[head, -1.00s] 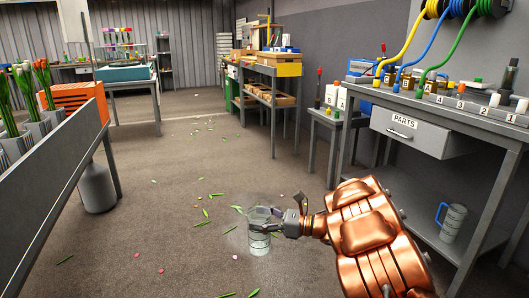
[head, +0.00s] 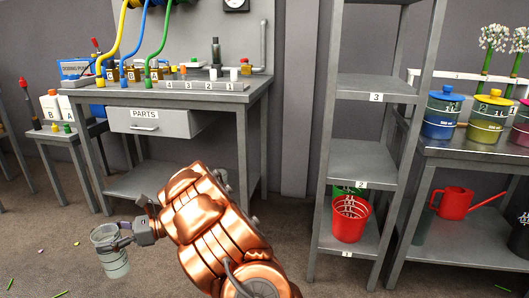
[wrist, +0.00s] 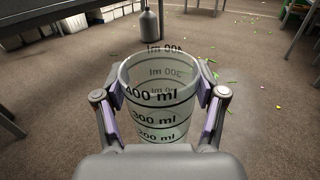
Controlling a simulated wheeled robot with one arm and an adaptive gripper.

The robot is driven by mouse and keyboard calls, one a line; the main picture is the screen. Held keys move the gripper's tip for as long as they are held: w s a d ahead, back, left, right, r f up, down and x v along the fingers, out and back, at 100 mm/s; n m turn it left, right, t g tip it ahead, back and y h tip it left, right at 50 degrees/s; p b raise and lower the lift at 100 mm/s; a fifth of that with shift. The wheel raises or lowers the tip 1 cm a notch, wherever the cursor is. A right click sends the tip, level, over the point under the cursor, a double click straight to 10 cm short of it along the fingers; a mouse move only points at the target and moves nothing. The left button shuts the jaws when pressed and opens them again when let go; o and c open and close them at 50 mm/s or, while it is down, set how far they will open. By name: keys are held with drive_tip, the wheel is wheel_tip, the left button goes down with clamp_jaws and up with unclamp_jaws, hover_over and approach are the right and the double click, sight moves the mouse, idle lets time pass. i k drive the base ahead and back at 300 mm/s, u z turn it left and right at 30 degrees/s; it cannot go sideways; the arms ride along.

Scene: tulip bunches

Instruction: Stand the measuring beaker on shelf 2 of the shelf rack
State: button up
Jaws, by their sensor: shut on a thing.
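The measuring beaker (head: 112,262) is clear, with dark ml markings. It is upright and held above the floor at the lower left of the head view. My gripper (head: 124,240) is shut on it. In the wrist view my gripper (wrist: 160,92) has a finger on each side of the beaker (wrist: 158,122), which looks empty. The grey shelf rack (head: 327,170) stands right of centre, well to the right of my gripper. Shelf 2 (head: 345,172), the middle labelled one, looks clear. Shelf 3 (head: 375,86) above it is also bare.
The parts workbench (head: 175,92) is left of the rack. A table (head: 460,152) with coloured canisters and a red watering can (head: 454,202) are at right. Open floor lies in front.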

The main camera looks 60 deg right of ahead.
sight(356, 151)
drive_tip(key=z, duration=1.5)
